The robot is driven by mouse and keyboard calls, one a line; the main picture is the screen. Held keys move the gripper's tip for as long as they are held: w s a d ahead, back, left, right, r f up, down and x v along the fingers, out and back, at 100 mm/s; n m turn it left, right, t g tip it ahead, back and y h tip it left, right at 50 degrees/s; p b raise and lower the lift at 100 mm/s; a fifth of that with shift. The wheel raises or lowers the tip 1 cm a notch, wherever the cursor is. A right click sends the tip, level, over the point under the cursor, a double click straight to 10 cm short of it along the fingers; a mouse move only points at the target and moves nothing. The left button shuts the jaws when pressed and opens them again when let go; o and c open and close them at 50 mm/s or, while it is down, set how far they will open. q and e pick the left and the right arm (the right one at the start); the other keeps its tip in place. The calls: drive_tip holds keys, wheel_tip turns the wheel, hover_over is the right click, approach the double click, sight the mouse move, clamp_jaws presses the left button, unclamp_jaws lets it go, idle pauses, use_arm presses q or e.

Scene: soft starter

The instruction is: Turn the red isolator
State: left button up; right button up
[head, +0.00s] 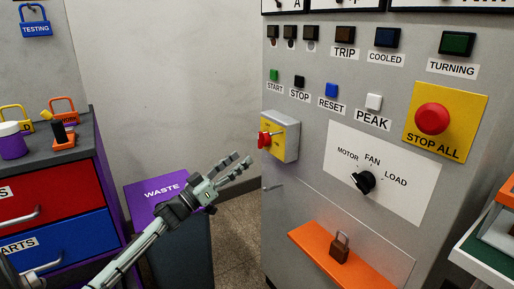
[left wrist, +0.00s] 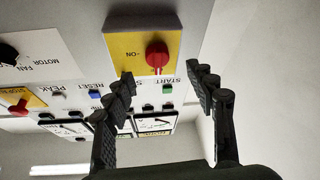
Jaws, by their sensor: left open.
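The red isolator (head: 265,139) is a red rotary handle on a yellow plate, on a grey box at the left side of the cabinet front. In the left wrist view the red isolator (left wrist: 157,54) shows upside down, beside the label "ON", ahead of the fingers and roughly between them. My left gripper (head: 243,167) is open and empty, to the lower left of the isolator and apart from it. Its two dark fingers (left wrist: 160,75) stand wide apart in the left wrist view. My right gripper is not in view.
The grey cabinet (head: 315,185) carries buttons, a black selector knob (head: 363,181) and a red STOP ALL button (head: 432,118). An orange shelf (head: 322,255) holds a padlock (head: 340,247). A purple-lidded waste bin (head: 150,193) and drawer unit (head: 92,150) stand at left.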

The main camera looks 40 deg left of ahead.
sight(259, 144)
use_arm(q)
drive_tip(key=x, duration=0.6)
drive_tip(key=shift+w+d+r, duration=0.2)
drive_tip(key=shift+r, duration=0.25)
drive_tip(key=shift+w+d+r, duration=0.15)
drive_tip(key=shift+w, duration=0.3)
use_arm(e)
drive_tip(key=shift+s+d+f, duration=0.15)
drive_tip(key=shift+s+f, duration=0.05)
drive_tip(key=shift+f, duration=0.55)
use_arm(q)
drive_tip(key=c, duration=1.2)
drive_tip(key=shift+o, duration=0.2)
drive_tip(key=shift+h, duration=0.4)
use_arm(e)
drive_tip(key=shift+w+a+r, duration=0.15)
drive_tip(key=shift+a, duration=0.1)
